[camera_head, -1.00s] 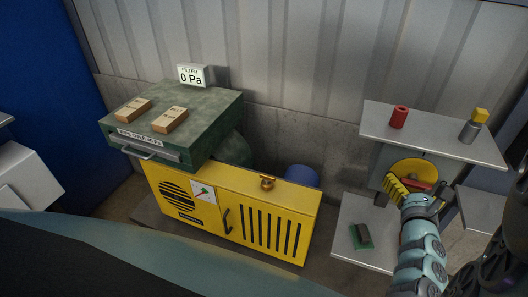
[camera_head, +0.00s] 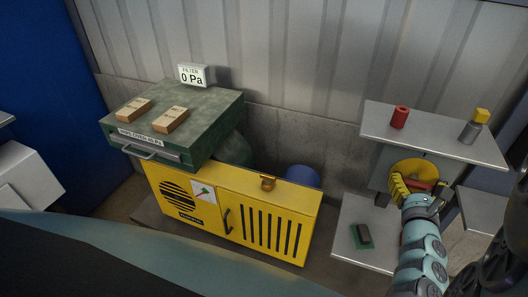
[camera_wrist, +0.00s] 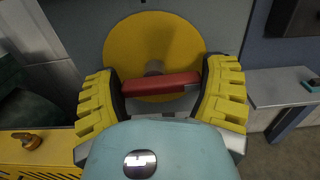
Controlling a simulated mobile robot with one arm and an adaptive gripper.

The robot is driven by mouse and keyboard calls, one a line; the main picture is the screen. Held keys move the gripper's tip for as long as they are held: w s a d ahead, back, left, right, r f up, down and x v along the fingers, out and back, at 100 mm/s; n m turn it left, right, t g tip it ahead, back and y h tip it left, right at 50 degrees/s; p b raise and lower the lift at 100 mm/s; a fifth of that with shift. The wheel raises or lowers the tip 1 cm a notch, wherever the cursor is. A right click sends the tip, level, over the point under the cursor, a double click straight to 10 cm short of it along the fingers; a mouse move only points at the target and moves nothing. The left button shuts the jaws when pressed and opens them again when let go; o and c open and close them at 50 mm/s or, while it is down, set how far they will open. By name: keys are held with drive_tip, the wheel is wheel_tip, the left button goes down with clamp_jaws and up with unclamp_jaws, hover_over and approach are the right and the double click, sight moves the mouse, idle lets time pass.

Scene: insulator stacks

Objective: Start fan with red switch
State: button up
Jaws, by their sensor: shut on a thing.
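The red switch (camera_wrist: 160,85) is a bar-shaped handle on a round yellow plate (camera_wrist: 150,45) in the wrist view. In the head view the yellow plate (camera_head: 421,167) is at the right, below a grey shelf, with the red switch (camera_head: 420,185) partly hidden by my gripper. My gripper (camera_wrist: 162,95) has its yellow ribbed fingers on either side of the red handle, shut on it. The handle lies roughly level.
A yellow cabinet (camera_head: 272,195) with a vent grille stands under the green housing. Two wooden-looking blocks lie on the housing. A red cylinder (camera_head: 399,117) and a yellow-capped bottle (camera_head: 473,127) stand on the upper shelf (camera_head: 433,130). A green-and-dark block (camera_head: 362,236) lies on the lower shelf.

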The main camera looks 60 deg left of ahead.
drive_tip(key=n+b, duration=0.1)
drive_tip(key=n, duration=0.2)
drive_tip(key=shift+n, duration=0.3)
drive_tip(key=n+b, duration=0.3)
drive_tip(key=n, duration=0.1)
drive_tip(key=shift+s+a+n, duration=0.1)
drive_tip(key=shift+n, duration=0.2)
drive_tip(key=n+b, duration=0.3)
drive_tip(key=n, duration=0.1)
drive_tip(key=shift+s+a+n+b, duration=0.1)
drive_tip(key=shift+a+n+b, duration=0.1)
drive_tip(key=shift+n+b, duration=0.15)
drive_tip(key=n+b, duration=0.1)
drive_tip(key=n, duration=0.1)
drive_tip(key=n+b, duration=0.2)
drive_tip(key=shift+s+a+r+n, duration=0.1)
drive_tip(key=shift+r+n, duration=0.05)
drive_tip(key=shift+n, duration=0.1)
drive_tip(key=o, duration=1)
drive_tip(key=shift+o, duration=0.2)
